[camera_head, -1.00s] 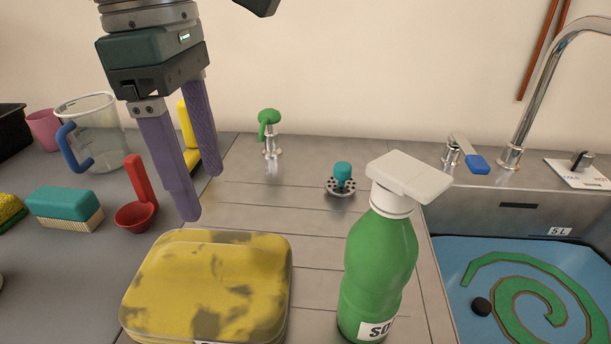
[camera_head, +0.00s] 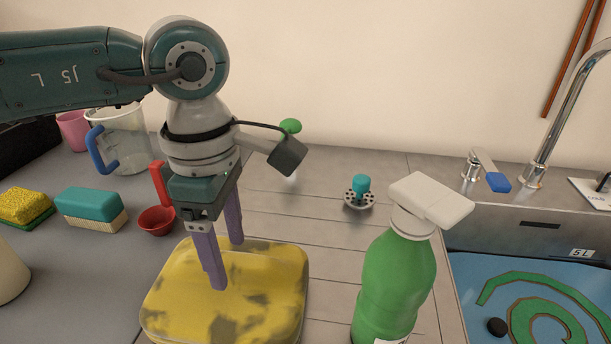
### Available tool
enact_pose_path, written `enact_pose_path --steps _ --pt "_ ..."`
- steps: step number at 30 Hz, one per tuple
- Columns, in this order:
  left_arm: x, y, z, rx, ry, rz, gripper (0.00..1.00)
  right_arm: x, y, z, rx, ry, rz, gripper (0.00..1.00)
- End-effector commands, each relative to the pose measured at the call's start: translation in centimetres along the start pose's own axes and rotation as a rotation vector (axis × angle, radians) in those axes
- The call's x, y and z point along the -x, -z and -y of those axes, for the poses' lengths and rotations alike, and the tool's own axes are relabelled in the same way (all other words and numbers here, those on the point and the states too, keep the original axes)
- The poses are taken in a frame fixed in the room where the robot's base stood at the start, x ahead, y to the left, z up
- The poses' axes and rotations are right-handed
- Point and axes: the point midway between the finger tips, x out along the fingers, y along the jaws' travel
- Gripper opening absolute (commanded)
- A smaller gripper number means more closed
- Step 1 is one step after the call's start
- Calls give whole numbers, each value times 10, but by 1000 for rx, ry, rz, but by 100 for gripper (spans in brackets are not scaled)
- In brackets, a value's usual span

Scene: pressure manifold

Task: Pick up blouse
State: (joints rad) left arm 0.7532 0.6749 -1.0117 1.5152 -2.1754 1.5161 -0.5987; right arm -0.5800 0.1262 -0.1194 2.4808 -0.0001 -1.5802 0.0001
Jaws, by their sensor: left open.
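A yellow, rounded, block-like bundle with dark patches (camera_head: 268,295) lies at the front middle of the counter; it is the only thing here that could be a folded blouse, though I cannot tell for sure. My left gripper (camera_head: 230,264) points down over it, open, its two purple fingers apart. The nearer fingertip overlaps the bundle's top in the picture; I cannot tell whether it touches. The farther finger shows at the bundle's back edge. Nothing is held between the fingers. My right gripper is not in view.
A green spray bottle (camera_head: 396,285) stands close to the bundle's right. A red ladle (camera_head: 157,218), a teal brush (camera_head: 90,207), a sponge (camera_head: 25,206) and a clear jug (camera_head: 125,140) stand left. A sink (camera_head: 540,240) is at right. Counter behind the bottle is mostly free.

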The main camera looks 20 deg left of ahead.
Motion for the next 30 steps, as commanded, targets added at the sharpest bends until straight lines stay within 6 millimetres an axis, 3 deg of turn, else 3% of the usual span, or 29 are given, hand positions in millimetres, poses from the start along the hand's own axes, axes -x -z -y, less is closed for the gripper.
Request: enact_pose_path --steps 2,20,30 --pt "0 0 0 0 0 0 69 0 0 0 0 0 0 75" --pt "1 0 0 1 0 0 1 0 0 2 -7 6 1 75" --pt "1 0 0 1 0 1 0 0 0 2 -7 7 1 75"
